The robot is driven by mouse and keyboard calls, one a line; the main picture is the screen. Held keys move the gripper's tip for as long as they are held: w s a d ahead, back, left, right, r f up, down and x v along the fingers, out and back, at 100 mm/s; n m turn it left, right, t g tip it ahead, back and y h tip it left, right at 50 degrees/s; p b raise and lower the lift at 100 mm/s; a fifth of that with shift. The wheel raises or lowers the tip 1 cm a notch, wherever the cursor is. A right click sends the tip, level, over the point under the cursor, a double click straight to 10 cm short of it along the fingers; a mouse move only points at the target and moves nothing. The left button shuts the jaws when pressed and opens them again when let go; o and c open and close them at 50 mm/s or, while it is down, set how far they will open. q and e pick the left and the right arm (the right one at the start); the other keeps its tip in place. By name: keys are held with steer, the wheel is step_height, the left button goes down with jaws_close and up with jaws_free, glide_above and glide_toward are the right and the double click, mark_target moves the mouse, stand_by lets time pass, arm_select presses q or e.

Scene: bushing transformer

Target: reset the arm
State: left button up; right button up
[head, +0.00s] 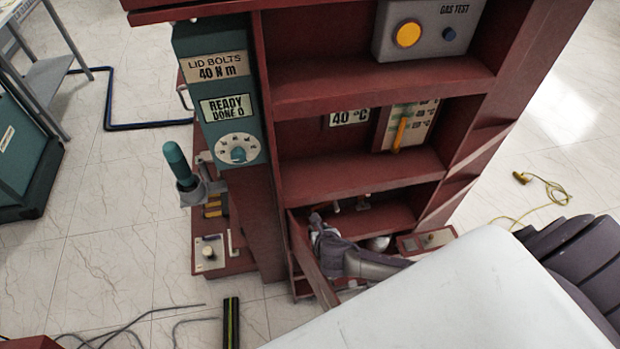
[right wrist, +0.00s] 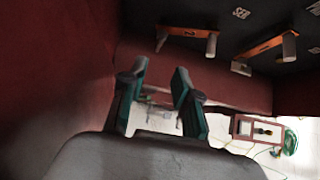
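My right arm reaches into the low compartment of the dark red cabinet (head: 345,175) in the head view, beside its swung-out door (head: 312,262). The right gripper (head: 318,228) is partly hidden there. In the right wrist view the right gripper (right wrist: 160,72) has its two teal-edged fingers apart, with nothing between them. Past the fingers are a red inner wall (right wrist: 190,80) and a dark surface with two orange bars (right wrist: 185,32), each with a pale cylindrical end. The fingers look clear of both bars. My left gripper is in neither view.
A teal panel (head: 215,90) reads "LID BOLTS 40 N m" and "READY DONE 0". A teal-handled tool (head: 178,165) stands in a holder left of the cabinet. A gas test box (head: 430,28) sits on the top shelf. A yellow cable (head: 550,190) lies on the floor at right.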

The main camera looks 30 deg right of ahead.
steer(key=s+d+f+m+g+b, duration=0.1)
steer(key=s+f+m+g+b, duration=0.15)
steer(key=s+f+m, duration=0.5)
steer(key=s+f+m+g+y+b, duration=0.1)
steer(key=s+f+m+b, duration=0.25)
steer(key=f, duration=0.65)
steer(key=s+d+f+m+g+b, duration=0.1)
steer(key=s+f+m+b, duration=0.2)
steer(key=s+f+m, duration=0.35)
steer(key=s+a+f+m+g+b, duration=0.1)
steer(key=s+f+m+b, duration=0.1)
steer(key=s+f+m, duration=0.4)
steer(key=s+a+f+m+g+y+b, duration=0.1)
steer(key=s+f+m, duration=0.6)
steer(key=s, duration=0.8)
steer(key=shift+a+f+g+b, duration=0.45)
steer(key=shift+f+g+b, duration=0.1)
steer(key=shift+b, duration=0.6)
